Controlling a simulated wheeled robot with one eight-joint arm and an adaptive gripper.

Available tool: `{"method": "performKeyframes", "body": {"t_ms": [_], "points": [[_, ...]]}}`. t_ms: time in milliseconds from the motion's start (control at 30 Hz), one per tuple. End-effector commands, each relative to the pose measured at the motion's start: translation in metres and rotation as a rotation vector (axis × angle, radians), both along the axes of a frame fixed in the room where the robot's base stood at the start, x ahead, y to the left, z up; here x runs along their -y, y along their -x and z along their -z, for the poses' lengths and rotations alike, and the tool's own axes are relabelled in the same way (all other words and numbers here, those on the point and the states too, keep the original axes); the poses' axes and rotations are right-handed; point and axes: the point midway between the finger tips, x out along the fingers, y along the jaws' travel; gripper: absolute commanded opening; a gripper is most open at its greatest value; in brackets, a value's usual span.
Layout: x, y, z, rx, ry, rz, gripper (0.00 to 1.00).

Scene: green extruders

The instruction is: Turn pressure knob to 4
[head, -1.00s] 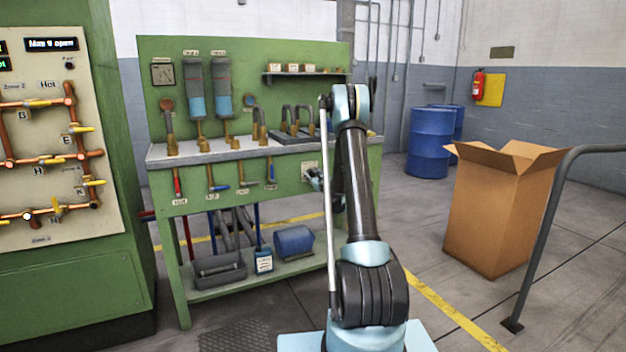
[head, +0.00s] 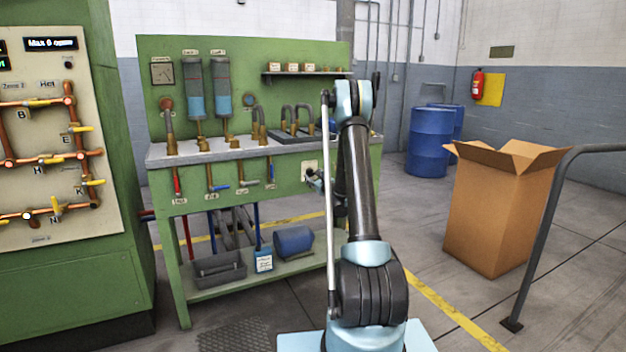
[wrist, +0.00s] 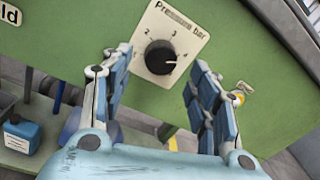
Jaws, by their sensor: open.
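The black pressure knob (wrist: 160,57) sits on a cream plate (wrist: 188,22) headed "Pressure bar", on the green bench front. Numbers 1 to 4 are printed around the knob. A pale mark on the knob points right, near the 4; the exact reading is hard to tell. My gripper (wrist: 161,62) is open, one blue padded finger on each side of the knob. It seems apart from the knob; the depth is unclear. In the head view the plate (head: 309,167) shows small at the bench's right, with my gripper (head: 316,180) mostly hidden by my arm.
The green bench (head: 240,50) carries pipes and blue-filled cylinders, with valve handles along its front. A blue container (head: 293,242) and a grey bin (head: 221,268) lie on its lower shelf. A cardboard box (head: 497,215) and a railing (head: 540,240) stand to the right.

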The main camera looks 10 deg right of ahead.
Motion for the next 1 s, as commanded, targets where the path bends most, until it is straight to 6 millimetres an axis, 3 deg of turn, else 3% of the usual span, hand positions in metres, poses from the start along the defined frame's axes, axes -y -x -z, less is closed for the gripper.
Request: {"method": "performKeyframes", "body": {"t_ms": [200,400,1000], "points": [[0.012,0.042,0.001,0.0,0.0,0.002,0.55],[0.018,0.068,0.001,0.0,0.0,0.002,0.55],[0.019,0.08,-0.002,-0.001,0.017,-0.005,0.55]]}}
